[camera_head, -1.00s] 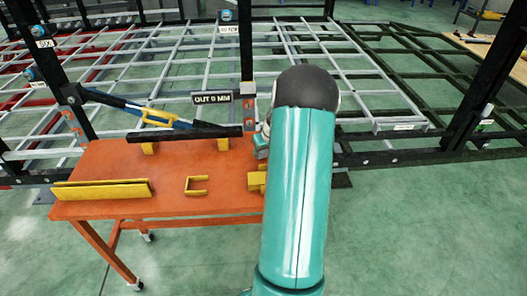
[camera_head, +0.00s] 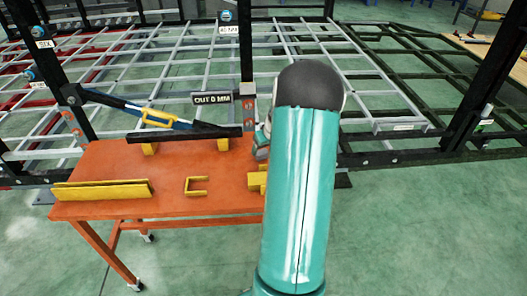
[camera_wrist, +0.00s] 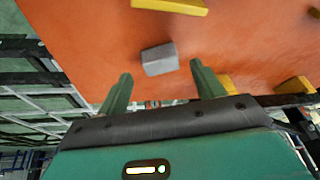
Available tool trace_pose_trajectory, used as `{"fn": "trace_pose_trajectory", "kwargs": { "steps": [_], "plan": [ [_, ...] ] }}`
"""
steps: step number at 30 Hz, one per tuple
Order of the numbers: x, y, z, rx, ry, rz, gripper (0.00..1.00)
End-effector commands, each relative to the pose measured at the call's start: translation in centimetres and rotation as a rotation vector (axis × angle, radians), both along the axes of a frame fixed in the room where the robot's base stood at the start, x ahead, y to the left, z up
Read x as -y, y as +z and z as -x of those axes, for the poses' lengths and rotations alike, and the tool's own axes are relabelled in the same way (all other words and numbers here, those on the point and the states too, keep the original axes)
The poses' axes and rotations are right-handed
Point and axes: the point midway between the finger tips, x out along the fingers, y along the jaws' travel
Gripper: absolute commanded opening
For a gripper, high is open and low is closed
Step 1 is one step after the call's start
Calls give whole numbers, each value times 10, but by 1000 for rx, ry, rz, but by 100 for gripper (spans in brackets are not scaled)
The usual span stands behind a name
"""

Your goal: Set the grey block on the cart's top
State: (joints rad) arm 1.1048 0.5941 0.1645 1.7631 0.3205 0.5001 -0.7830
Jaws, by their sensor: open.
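The grey block (camera_wrist: 160,59) shows in the wrist view against the orange cart top (camera_wrist: 95,40), and appears to rest on it. My gripper (camera_wrist: 160,76) is open, with its two green fingers spread apart. The block is in line with the gap between the fingers, just beyond their tips, and no finger is seen touching it. In the head view the cart's orange top (camera_head: 170,167) is plain, but my arm hides the block and most of my gripper.
On the cart lie a long yellow angle piece (camera_head: 103,190), a small yellow bracket (camera_head: 196,186) and a black bar (camera_head: 185,135) on yellow supports. A blue and yellow tool (camera_head: 150,115) leans behind. The grey chassis frame (camera_head: 170,62) stands beyond the cart.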

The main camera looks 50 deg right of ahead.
Motion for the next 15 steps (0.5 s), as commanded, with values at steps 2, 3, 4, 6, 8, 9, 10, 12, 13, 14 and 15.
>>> {"fn": "trace_pose_trajectory", "kwargs": {
  "steps": [2, 3, 4, 6, 8, 9, 10, 12, 13, 14, 15],
  "plan": [
    [-1, 18, 7, 2, -1, 3, 67],
    [-3, 27, 10, 1, 0, 4, 67],
    [-4, 33, 12, 1, 0, 3, 67],
    [-5, 47, 18, 2, 0, 3, 67],
    [-7, 57, 22, 2, 0, 3, 67],
    [-8, 64, 25, 1, -1, 3, 67],
    [-8, 68, 26, 1, 0, 2, 67],
    [-9, 75, 30, 0, 0, 1, 67],
    [-10, 78, 31, 0, 0, 1, 67],
    [-10, 80, 32, 0, 0, 0, 67],
    [-10, 81, 32, 0, 0, 0, 67]
  ]
}}
